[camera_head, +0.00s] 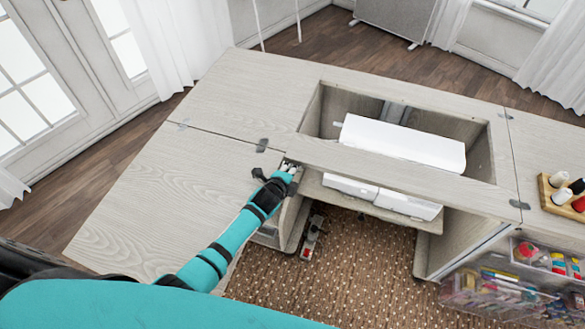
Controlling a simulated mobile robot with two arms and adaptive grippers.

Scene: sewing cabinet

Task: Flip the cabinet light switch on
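The sewing cabinet (255,85) is pale wood with a large rectangular opening in its top. My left arm, teal with black bands, reaches in from the lower left. Its gripper (283,174) is at the front left corner of the opening, close to the cabinet's front edge. The fingers are small and partly covered by my wrist, so I cannot tell whether they are open or shut. I cannot make out the light switch; the area around the gripper is partly hidden. My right gripper is not in view.
A white sewing machine (402,142) sits in the opening. A small device (312,238) lies on the brown dotted rug (340,275) below. A thread holder (562,198) and clear bins (500,290) are at the right. The left leaf (150,195) is bare.

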